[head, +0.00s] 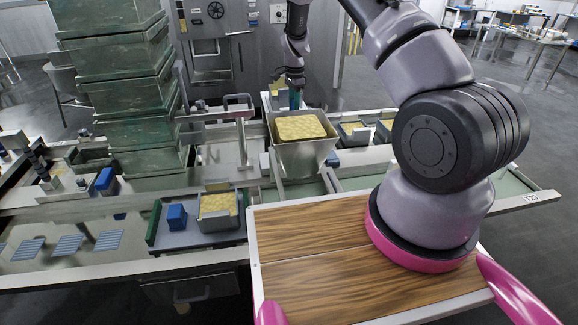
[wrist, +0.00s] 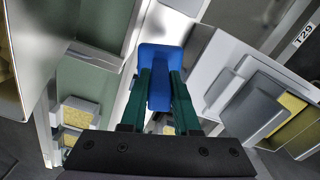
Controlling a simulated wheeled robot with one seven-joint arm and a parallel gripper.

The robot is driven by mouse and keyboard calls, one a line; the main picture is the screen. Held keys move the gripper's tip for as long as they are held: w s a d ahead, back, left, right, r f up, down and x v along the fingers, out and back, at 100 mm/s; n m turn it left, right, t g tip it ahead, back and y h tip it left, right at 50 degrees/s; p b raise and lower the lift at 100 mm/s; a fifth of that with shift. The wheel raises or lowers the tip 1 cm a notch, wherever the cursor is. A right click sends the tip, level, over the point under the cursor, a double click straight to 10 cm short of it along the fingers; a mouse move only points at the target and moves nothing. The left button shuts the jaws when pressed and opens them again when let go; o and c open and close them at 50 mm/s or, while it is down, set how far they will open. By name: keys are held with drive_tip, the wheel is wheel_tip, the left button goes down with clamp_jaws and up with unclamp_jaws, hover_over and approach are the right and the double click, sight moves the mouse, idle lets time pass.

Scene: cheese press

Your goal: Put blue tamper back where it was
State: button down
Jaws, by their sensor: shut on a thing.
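The blue tamper (wrist: 161,58) is in the wrist view, held between the two green fingers of my gripper (wrist: 161,100). Its wide blue end shows beyond the fingertips. In the head view my gripper (head: 295,98) points down behind the large metal mould filled with yellow curd (head: 306,157). The tamper cannot be made out there, as the mould hides what is below the fingers. Another blue block (head: 177,217) stands on a tray at the front left, beside a small metal mould of curd (head: 219,226).
A tall stack of green crates (head: 146,125) stands at the left. Another blue block (head: 104,180) lies near it, and a blue piece (head: 333,160) shows right of the large mould. More small moulds (head: 352,131) stand at the right.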

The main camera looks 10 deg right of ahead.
drive_tip(key=f+m, duration=0.1)
drive_tip(key=f, duration=0.1)
drive_tip(key=a+f+m, duration=0.1)
drive_tip(key=f, duration=0.2)
drive_tip(key=a+f+m, duration=0.1)
drive_tip(key=f, duration=0.2)
drive_tip(key=shift+w, duration=0.4)
wheel_tip(320, 180, down, 10)
drive_tip(key=shift+m, duration=0.3)
drive_tip(key=shift+a, duration=0.1)
drive_tip(key=c, duration=0.6)
unclamp_jaws()
drive_tip(key=shift+c, duration=0.2)
